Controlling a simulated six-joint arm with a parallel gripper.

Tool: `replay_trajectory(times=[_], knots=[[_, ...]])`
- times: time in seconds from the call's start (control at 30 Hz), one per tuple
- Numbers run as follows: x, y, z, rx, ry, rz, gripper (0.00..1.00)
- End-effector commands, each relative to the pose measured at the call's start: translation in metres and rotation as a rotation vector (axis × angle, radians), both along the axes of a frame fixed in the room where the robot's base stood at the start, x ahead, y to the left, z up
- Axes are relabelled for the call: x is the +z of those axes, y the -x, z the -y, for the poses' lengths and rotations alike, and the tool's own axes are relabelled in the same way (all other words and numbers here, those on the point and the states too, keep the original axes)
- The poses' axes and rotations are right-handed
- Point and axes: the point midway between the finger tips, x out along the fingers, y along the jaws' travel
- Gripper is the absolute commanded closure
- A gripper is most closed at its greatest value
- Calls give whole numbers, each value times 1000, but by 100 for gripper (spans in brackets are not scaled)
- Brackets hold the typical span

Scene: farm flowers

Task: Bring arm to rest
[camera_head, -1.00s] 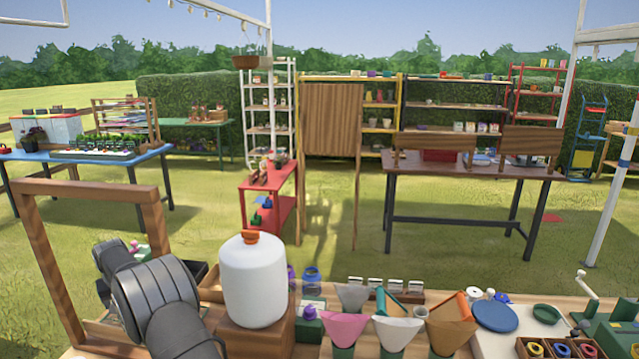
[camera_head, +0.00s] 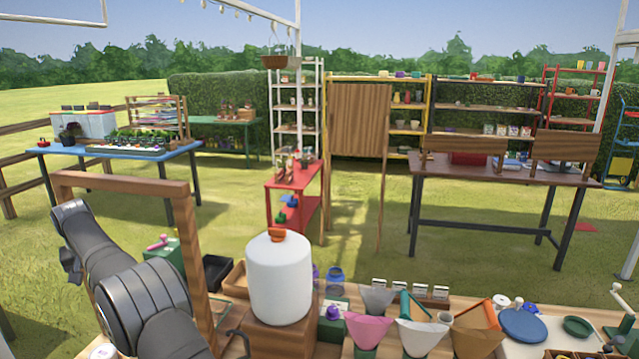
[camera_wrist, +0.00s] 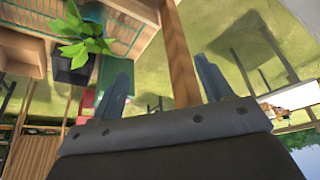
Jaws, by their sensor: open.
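My arm (camera_head: 145,300) reaches up from the lower left of the head view, beside and partly in front of a wooden frame (camera_head: 125,187). Its far end, near the frame's left post, is small there, and its fingers are hard to make out. In the wrist view my gripper (camera_wrist: 164,73) shows two grey fingers spread wide apart. Nothing is held between them. A wooden post (camera_wrist: 180,55) passes behind the gap, and I cannot tell how far away it is.
A white tank with an orange cap (camera_head: 280,280) stands right of the frame on the workbench. Paper cones (camera_head: 368,331) and a blue disc (camera_head: 523,325) lie farther right. A green-leaved plant (camera_wrist: 84,38) shows in the wrist view. Grass lies beyond the bench.

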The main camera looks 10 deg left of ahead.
Motion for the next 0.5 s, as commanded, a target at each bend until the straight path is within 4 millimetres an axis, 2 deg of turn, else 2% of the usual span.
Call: replay_trajectory(times=[0.27,0.5], knots=[[39,40,-16,51,-4,2,28],[82,60,-13,128,-4,2,28]])
